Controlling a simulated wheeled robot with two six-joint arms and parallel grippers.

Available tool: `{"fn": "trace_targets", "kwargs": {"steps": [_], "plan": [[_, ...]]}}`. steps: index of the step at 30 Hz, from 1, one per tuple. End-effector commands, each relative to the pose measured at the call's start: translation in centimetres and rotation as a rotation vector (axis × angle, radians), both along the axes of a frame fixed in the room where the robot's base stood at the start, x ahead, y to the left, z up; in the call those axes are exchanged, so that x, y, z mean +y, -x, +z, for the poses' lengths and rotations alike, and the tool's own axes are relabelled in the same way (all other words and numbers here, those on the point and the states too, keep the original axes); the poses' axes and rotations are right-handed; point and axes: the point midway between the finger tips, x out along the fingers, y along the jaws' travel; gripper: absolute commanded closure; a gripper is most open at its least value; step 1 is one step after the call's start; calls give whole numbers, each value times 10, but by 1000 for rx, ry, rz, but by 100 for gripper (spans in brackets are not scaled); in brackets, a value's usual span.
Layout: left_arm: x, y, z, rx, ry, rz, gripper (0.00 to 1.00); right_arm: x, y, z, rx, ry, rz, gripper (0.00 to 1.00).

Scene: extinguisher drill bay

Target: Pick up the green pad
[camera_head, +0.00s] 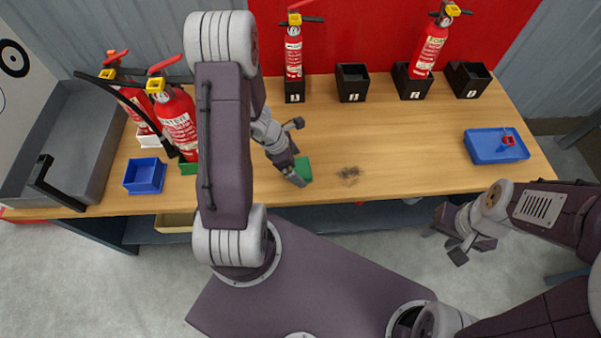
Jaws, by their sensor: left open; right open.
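The green pad (304,169) lies on the wooden table near its front edge, left of the middle. My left gripper (297,151) is open and sits right over the pad, hiding part of it. I cannot tell whether its fingers touch the pad. Another green piece (188,168) shows under the large red extinguisher at the left. My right gripper (468,247) is open and empty, in front of the table's front edge at the right.
Red extinguishers (177,122) stand at the left and in black holders (353,83) along the back. A blue box (145,176) is at the front left, a blue tray (489,153) at the right. A dark smudge (348,173) lies right of the pad. The table's middle is clear.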

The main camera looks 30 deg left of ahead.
Motion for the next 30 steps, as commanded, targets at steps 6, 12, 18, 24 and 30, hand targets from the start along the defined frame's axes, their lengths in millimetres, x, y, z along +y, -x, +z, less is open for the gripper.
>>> {"fn": "trace_targets", "kwargs": {"steps": [6, 12, 18, 24, 30], "plan": [[-5, -4, -15, -1, -1, -1, 0, 0, 0, -9, 0, 0, 0, 56], [-5, -4, -14, -2, -2, -1, 19, 0, 0, -8, 0, 0, 0, 56], [-5, -4, -14, -1, -1, -1, 58, 0, 0, -8, 0, 0, 0, 56], [-5, -4, -13, -1, -1, -1, 58, 0, 0, -7, 0, 0, 0, 56], [-3, -6, 3, -1, -1, -4, 58, 0, 0, 10, 0, 0, 0, 56]]}}
